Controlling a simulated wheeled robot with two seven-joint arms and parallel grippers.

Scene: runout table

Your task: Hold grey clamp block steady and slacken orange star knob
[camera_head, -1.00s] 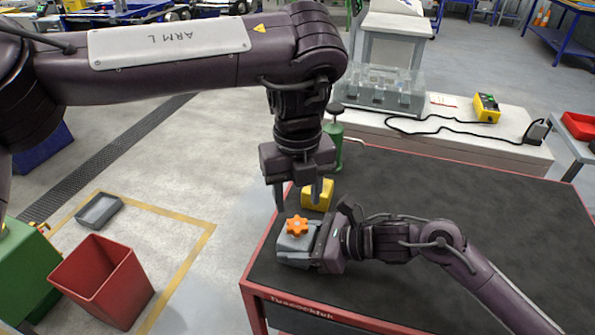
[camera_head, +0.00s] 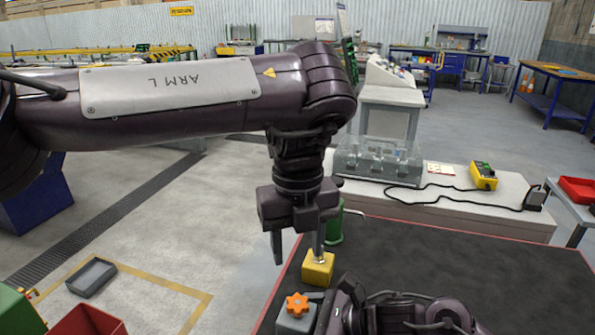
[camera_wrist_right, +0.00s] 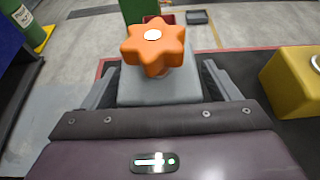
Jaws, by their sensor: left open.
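The orange star knob (camera_head: 297,305) sits on top of the grey clamp block (camera_head: 292,325) near the bottom of the head view. In the right wrist view the knob (camera_wrist_right: 154,46) stands upright on the grey block (camera_wrist_right: 158,88). My right gripper (camera_wrist_right: 160,80) has one finger along each side of the block and appears shut on it, below the knob. In the head view the right gripper is cut off by the bottom edge. My left gripper (camera_head: 298,255) is open and empty, pointing down above the knob and apart from it.
A yellow block (camera_head: 317,268) stands just behind the clamp block, close to one left finger in the head view. The dark table top (camera_head: 430,265) is clear to the right. A green cylinder (camera_head: 334,225) stands behind the left gripper. A red bin (camera_head: 88,322) is on the floor at left.

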